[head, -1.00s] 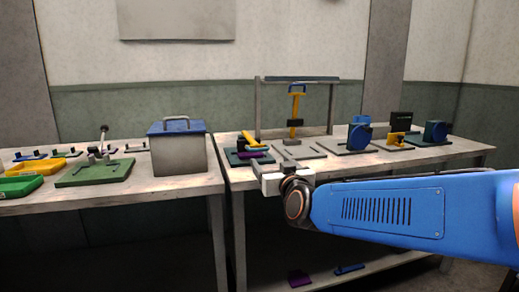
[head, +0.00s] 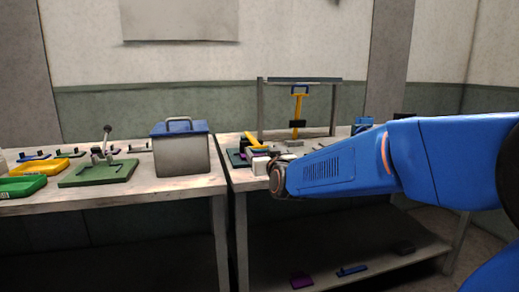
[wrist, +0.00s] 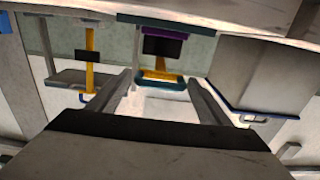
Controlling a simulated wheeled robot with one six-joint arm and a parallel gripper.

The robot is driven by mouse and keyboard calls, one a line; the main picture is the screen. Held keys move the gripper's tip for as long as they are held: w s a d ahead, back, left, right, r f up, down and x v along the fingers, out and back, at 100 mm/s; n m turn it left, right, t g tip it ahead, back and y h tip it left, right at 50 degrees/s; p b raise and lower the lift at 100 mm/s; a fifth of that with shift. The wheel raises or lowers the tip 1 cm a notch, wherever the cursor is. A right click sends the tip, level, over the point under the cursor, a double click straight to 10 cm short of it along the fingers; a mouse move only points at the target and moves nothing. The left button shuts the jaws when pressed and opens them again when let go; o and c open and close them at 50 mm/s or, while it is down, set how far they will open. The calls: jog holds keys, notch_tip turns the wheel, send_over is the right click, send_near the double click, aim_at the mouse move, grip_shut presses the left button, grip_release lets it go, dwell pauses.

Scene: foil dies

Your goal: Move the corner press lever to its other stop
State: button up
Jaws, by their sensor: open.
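The corner press with a teal base (head: 236,158) stands at the near left corner of the right table. Its yellow lever (head: 250,139) slants up to the left beside a dark block. In the wrist view, which looks upside down, a yellow part (wrist: 160,75), a dark block (wrist: 163,46) and a purple piece (wrist: 165,34) show ahead between the fingers. My gripper (wrist: 159,80) is open and empty, its two fingers spread apart. I see no contact with the lever.
A grey box with a blue lid (head: 181,150) stands left of the press. A yellow-handled press (head: 299,112) stands under a grey frame (head: 260,105) behind. A green lever fixture (head: 98,173) is on the left table. My arm covers much of the right table.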

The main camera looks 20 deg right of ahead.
aim_at(260, 145)
jog(key=shift+w, duration=2.25)
